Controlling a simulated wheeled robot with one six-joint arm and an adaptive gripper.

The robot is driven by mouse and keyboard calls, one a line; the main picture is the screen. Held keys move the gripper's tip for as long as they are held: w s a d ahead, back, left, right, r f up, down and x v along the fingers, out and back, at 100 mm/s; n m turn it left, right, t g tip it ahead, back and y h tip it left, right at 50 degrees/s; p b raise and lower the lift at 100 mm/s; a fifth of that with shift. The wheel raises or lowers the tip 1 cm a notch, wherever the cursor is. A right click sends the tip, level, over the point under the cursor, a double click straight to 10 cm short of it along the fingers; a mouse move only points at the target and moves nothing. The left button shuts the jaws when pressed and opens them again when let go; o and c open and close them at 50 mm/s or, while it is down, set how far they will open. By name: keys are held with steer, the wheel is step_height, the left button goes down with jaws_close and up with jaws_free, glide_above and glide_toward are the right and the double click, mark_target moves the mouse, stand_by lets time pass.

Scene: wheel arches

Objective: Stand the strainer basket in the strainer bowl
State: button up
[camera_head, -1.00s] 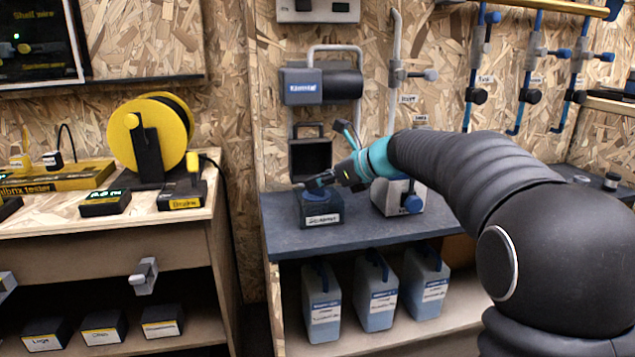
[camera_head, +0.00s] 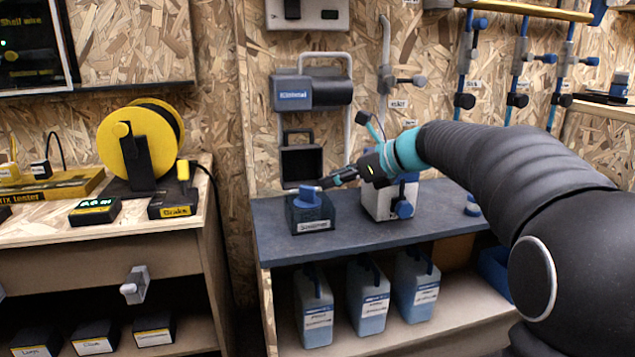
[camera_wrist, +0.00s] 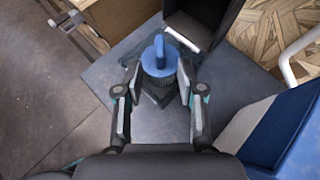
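The strainer basket, with a round blue top and a raised grip (camera_head: 308,195), shows upright at the dark, labelled strainer bowl (camera_head: 312,222) on the grey bench. Its blue top also shows in the wrist view (camera_wrist: 159,60), with a dark ribbed part below it. How deep it sits is hidden. My gripper (camera_head: 326,183) is just right of the blue top in the head view. In the wrist view my gripper (camera_wrist: 158,72) has its fingers spread, one on each side of the basket, with small gaps visible beside the blue top.
A white and blue container (camera_head: 390,200) stands close to the right of the bowl. A dark open box (camera_head: 301,162) is on the wall behind. Several blue jugs (camera_head: 368,298) stand on the shelf below. The bench front (camera_head: 350,240) is clear.

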steer(key=shift+v, duration=2.15)
steer(key=shift+s, duration=0.1)
steer(key=s+d+f+n+h, duration=0.3)
steer(key=s+f+n, duration=0.3)
steer(key=s, duration=0.5)
steer(key=s+d+f+n+h, duration=0.3)
steer(key=s+f+n, duration=0.3)
steer(key=s+n, duration=0.3)
steer(key=s+d+f+n+h, duration=0.4)
steer(key=s+n, duration=0.4)
steer(key=s, duration=0.4)
steer(key=shift+s+f+n+h, duration=0.3)
steer(key=shift+f+h, duration=0.2)
steer(key=shift+f, duration=0.4)
